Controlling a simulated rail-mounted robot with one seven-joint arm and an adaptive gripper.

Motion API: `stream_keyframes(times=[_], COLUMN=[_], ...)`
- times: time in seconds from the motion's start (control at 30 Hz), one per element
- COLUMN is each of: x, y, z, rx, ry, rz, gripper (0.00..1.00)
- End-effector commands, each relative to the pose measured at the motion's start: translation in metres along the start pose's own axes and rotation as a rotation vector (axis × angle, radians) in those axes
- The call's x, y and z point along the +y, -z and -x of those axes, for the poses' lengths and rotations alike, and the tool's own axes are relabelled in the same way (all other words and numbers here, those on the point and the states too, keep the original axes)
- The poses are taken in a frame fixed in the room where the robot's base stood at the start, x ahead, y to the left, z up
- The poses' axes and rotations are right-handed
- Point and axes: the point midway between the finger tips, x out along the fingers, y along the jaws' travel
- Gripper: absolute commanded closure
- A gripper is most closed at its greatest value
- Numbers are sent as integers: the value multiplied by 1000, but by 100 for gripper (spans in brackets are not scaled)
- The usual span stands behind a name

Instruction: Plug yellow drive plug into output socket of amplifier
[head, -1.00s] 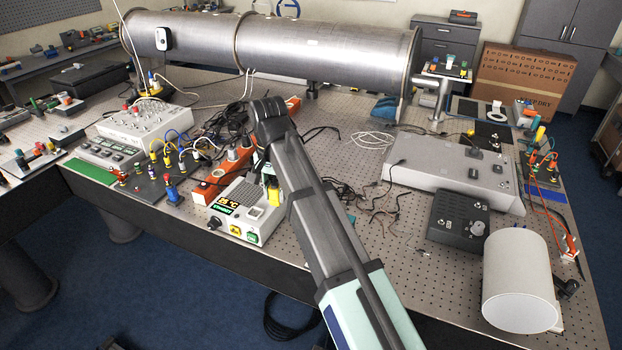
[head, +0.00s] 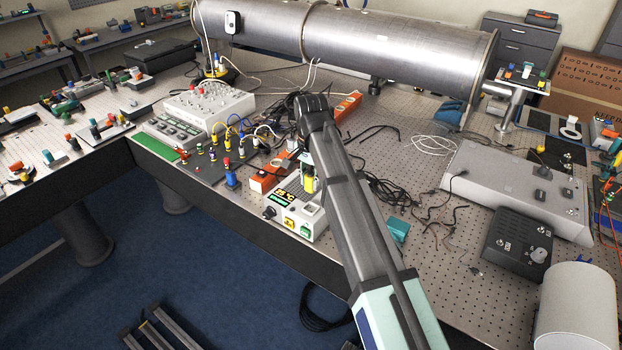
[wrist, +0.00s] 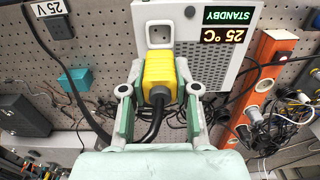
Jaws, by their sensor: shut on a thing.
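The amplifier (head: 283,216) is a pale box with a dark vent grille and a green-lit display, near the table's front edge. In the wrist view its panel (wrist: 226,75) appears upside down, reading 25 °C and STANDBY. A white socket (wrist: 160,33) is set in it, and it also shows in the head view (head: 312,210). My gripper (wrist: 159,72) is shut on the yellow drive plug (wrist: 159,77), which has a black cable. The plug appears just short of the socket in the picture; its front end is hidden, and I cannot tell its height above the panel.
An orange power strip (wrist: 262,82) and tangled cables lie beside the amplifier. A teal block (wrist: 75,80) is on its other side. A grey metal unit (head: 515,190) stands at right on the perforated table. A large steel cylinder (head: 400,45) lies at the back.

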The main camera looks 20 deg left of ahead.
Motion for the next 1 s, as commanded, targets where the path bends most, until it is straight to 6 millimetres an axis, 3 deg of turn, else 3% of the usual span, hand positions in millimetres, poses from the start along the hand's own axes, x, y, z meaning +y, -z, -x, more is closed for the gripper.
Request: stream_keyframes(times=[0.9,1.0], x=[0,0], y=[0,0], z=[-58,-56], rx=[0,0], ry=[-1,0], rz=[0,0], gripper=[100,100])
